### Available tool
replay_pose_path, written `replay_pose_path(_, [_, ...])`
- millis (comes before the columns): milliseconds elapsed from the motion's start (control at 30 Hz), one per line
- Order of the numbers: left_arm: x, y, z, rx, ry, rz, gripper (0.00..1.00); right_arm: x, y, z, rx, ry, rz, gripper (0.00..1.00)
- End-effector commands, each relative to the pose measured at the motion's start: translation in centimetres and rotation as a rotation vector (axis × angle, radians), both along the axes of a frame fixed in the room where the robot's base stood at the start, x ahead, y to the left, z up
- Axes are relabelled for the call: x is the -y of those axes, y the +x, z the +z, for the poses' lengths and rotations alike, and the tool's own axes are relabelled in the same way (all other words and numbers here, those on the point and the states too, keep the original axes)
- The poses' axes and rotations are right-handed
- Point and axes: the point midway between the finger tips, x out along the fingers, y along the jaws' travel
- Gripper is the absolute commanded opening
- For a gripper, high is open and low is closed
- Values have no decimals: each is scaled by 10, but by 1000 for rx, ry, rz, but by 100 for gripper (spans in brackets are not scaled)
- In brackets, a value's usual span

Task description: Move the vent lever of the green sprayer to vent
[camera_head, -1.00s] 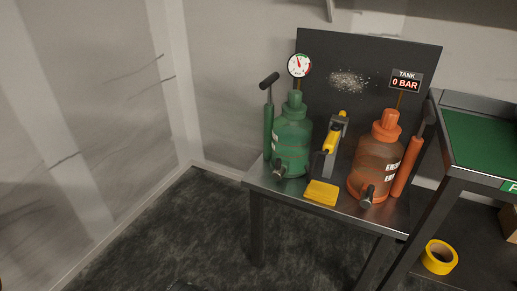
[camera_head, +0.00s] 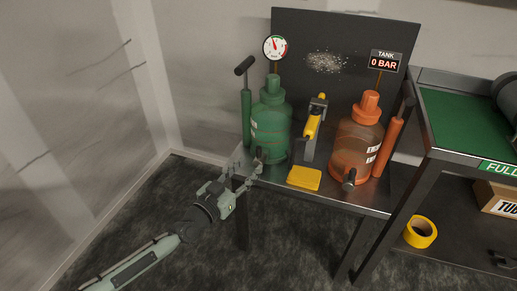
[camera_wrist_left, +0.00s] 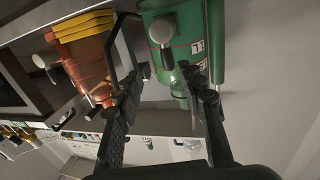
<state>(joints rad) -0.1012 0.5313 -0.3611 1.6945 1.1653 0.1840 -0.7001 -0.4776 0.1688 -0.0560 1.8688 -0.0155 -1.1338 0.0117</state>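The green sprayer (camera_head: 270,128) stands upright at the left of the metal bench, with a round gauge (camera_head: 275,47) above it. Its vent lever (camera_head: 259,156), a short stub with a grey end, is low on its front. In the left wrist view the lever (camera_wrist_left: 164,43) shows against the green tank (camera_wrist_left: 187,28), beyond the fingertips. My left gripper (camera_head: 246,171) is at the bench's front left edge, just in front of and below the lever. Its fingers (camera_wrist_left: 164,80) are apart with nothing between them; contact with the lever cannot be told. My right gripper is not in view.
An orange sprayer (camera_head: 356,145) stands to the right, under a "TANK 0 BAR" display (camera_head: 387,61). A green-topped table (camera_head: 465,120) adjoins at right. Floor left of the bench is clear.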

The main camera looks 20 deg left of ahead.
Motion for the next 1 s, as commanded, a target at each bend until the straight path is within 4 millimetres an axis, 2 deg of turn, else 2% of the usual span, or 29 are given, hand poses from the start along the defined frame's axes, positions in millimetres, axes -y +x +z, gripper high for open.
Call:
replay_pose_path(100, [-8,9,6,24,-7,29,39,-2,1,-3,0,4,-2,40])
replay_pose_path(300, [-1,36,6,26,-10,31,39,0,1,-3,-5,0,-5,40])
replay_pose_path(600, [8,75,5,24,-10,30,39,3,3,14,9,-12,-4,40])
replay_pose_path(967, [10,80,6,22,-10,29,39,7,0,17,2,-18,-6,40])
replay_pose_path(1000, [9,80,6,22,-10,29,34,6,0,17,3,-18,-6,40])
